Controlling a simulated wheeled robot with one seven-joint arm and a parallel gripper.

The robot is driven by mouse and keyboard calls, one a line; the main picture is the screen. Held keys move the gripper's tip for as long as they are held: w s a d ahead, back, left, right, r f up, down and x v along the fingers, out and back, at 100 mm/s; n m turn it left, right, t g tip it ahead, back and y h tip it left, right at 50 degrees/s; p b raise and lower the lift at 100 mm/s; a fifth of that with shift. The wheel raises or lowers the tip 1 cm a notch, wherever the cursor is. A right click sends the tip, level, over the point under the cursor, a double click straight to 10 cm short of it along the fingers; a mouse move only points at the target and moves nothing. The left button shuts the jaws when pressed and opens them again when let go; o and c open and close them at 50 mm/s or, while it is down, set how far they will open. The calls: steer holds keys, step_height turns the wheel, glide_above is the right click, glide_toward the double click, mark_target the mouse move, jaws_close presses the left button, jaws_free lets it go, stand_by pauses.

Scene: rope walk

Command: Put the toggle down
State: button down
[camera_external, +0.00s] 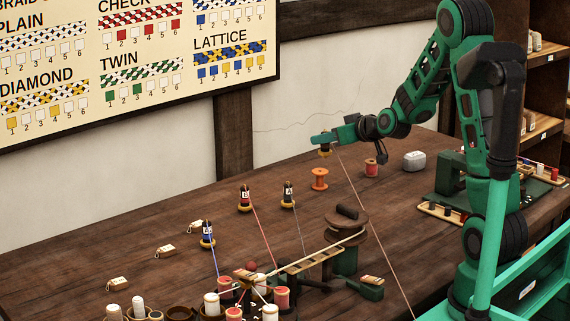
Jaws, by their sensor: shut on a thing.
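My gripper (323,140) is at the end of the outstretched arm, above the back of the wooden table. It is shut on a small dark toggle with a yellowish base (325,152), which hangs below the fingers and looks upright. The toggle appears clear of the table; its details are too small to read. A pale pink strand (372,222) runs from near it down toward the front edge.
The left back table is mostly clear.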

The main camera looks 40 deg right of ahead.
steer(key=w+a+r+n+y, duration=0.2)
steer(key=w+a+r+y, duration=0.1)
steer(key=w+a, duration=0.1)
glide_above(319, 171)
steer(key=shift+n, duration=0.3)
step_height(319, 171, down, 7)
steer(key=shift+w+d, duration=0.1)
steer(key=shift+d, duration=0.05)
steer(key=shift+f, duration=2)
steer(key=c, duration=1.6)
jaws_free()
steer(key=shift+f, duration=0.1)
